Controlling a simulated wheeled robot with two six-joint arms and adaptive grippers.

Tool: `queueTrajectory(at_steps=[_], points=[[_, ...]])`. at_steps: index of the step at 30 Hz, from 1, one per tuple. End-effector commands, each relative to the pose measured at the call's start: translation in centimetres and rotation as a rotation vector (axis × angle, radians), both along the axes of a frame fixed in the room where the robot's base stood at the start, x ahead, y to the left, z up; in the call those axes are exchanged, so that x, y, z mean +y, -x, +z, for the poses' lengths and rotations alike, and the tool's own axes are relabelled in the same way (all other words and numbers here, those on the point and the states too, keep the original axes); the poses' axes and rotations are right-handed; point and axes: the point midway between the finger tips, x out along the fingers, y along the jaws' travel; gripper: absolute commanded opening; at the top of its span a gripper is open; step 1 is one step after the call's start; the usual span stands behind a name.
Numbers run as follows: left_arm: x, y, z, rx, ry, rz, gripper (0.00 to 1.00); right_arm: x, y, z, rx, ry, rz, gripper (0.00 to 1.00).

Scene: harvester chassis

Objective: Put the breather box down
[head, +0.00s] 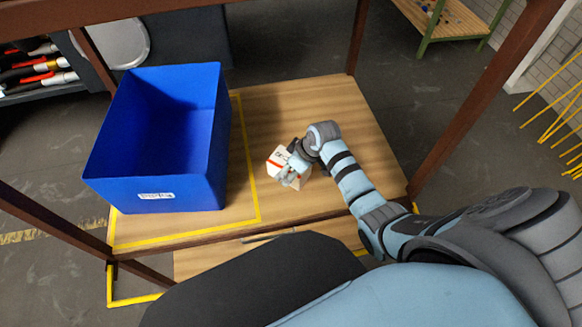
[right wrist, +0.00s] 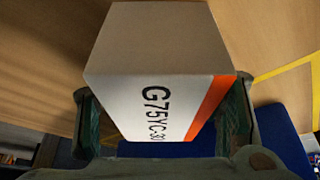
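The breather box (head: 276,159) is a small white carton with an orange stripe. In the right wrist view the box (right wrist: 160,60) shows black print reading "G75YC" and fills the middle of the picture. My right gripper (head: 290,172) has one finger on each side of the box and appears shut on it. The box is over the bare wooden table top, right of the yellow tape line. I cannot tell whether its underside touches the wood. My left gripper is not in view.
A large, open blue bin (head: 152,196) stands on the left of the wooden table (head: 330,104), inside a yellow tape outline (head: 250,190). Brown frame posts (head: 480,85) rise at the table's corners. The table behind and right of the box is clear.

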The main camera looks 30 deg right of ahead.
Motion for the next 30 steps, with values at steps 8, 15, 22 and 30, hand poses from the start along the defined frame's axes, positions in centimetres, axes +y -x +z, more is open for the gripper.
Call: queueTrajectory(at_steps=[8, 15, 22, 30], points=[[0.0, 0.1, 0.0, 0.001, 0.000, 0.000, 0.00, 0.0, 0.0, 0.1, 0.000, 0.000, 0.000, 0.78], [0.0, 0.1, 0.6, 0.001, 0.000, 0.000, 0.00, -0.2, 0.3, 1.2, 0.000, 0.001, 0.000, 0.78], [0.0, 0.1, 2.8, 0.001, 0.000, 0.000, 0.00, -1.3, 1.9, 6.3, -0.004, 0.002, 0.001, 0.78], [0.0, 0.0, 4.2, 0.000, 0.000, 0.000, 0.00, -2.3, 3.7, 11.1, -0.001, 0.000, 0.000, 0.78]])
